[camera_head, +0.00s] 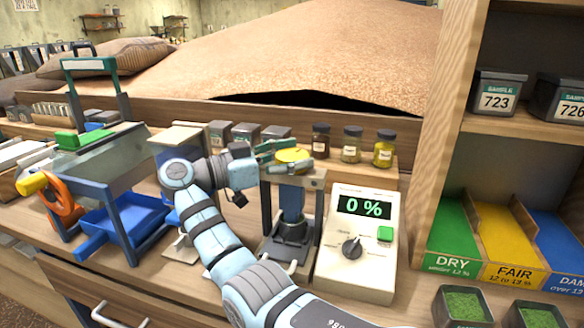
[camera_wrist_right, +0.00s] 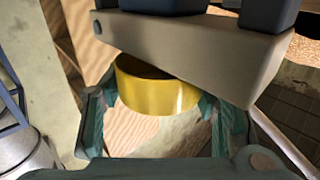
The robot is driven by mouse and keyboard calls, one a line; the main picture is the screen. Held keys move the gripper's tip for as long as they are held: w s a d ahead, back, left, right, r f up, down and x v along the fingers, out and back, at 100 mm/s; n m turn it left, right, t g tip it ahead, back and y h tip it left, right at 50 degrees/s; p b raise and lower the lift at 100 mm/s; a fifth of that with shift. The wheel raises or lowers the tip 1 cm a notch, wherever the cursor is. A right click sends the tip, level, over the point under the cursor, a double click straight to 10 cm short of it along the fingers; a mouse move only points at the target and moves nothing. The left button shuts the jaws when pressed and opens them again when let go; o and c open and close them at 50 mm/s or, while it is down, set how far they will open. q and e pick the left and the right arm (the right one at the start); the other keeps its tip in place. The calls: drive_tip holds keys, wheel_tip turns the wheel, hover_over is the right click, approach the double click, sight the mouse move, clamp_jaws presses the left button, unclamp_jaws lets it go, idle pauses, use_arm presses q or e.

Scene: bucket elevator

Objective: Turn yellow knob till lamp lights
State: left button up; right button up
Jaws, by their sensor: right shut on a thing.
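The yellow knob (camera_head: 292,155) sits on top of a small press with a grey crossbar (camera_head: 300,173), dark posts and a dark cup below. My right gripper (camera_head: 284,152) is at the knob, its green fingers on either side of it. In the right wrist view the knob (camera_wrist_right: 155,92) shows as a yellow ring between the two green fingers of the gripper (camera_wrist_right: 160,118), under the pale crossbar (camera_wrist_right: 190,55). The gripper is shut on the knob. I cannot make out a lit lamp. My left gripper is not in view.
A white meter (camera_head: 358,245) reading 0 % stands right of the press. Jars (camera_head: 352,144) line the ledge behind. A blue tray (camera_head: 125,222) and stand are at the left. A wooden shelf (camera_head: 440,130) with sorting bins borders the right side.

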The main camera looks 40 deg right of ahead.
sight(293, 154)
drive_tip(key=shift+f+m+g, duration=0.1)
drive_tip(key=shift+m+g, duration=0.3)
drive_tip(key=shift+g, duration=0.2)
drive_tip(key=o, duration=1.2)
wheel_tip(293, 154, up, 10)
drive_tip(key=shift+r, duration=0.1)
drive_tip(key=shift+d, duration=0.1)
